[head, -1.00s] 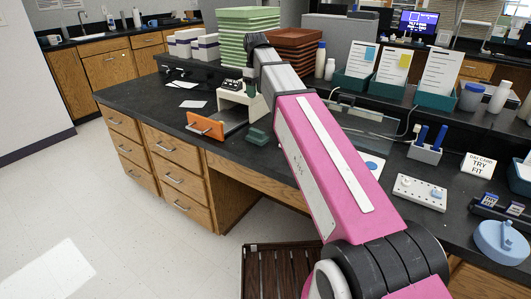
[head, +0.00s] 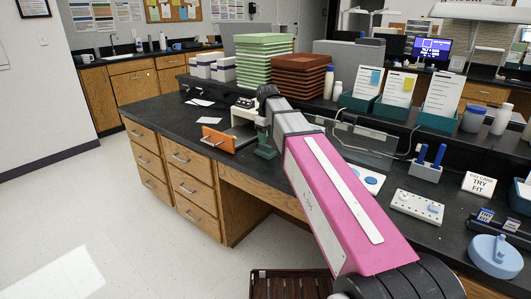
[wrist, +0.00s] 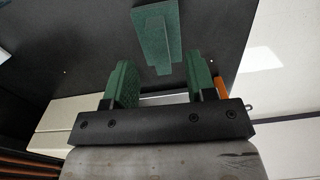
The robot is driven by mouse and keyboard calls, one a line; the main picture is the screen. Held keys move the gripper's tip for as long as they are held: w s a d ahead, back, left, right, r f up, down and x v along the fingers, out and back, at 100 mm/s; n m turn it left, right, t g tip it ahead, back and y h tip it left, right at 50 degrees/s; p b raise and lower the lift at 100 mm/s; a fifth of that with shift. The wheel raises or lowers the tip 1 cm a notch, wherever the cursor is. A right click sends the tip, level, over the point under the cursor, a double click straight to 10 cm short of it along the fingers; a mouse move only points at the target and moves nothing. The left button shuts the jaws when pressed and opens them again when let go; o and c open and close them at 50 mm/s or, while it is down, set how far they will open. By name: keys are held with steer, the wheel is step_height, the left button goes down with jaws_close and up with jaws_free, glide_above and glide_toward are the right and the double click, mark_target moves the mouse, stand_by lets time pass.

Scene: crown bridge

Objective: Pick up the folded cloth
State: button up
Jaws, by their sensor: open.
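The folded cloth (wrist: 158,38) is a dark green, layered rectangle lying flat on the black counter in the wrist view. My gripper (wrist: 160,78) is open, with green finger pads either side of an empty gap. The cloth lies beyond the fingertips, roughly in line with the gap, and nothing is held. In the head view my gripper (head: 264,138) is low over the counter near its front edge. There the cloth is hard to tell apart from the green fingers.
An orange panel with a handle (head: 218,139) stands just left of my gripper. Green trays (head: 263,62) and brown trays (head: 298,78) are stacked behind. A white pegged block (head: 417,206) and a blue round container (head: 495,256) are at right.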

mark_target(267, 146)
steer(key=shift+w+a+f, duration=0.1)
steer(key=shift+w+f, duration=0.05)
steer(key=shift+f, duration=2.35)
jaws_close()
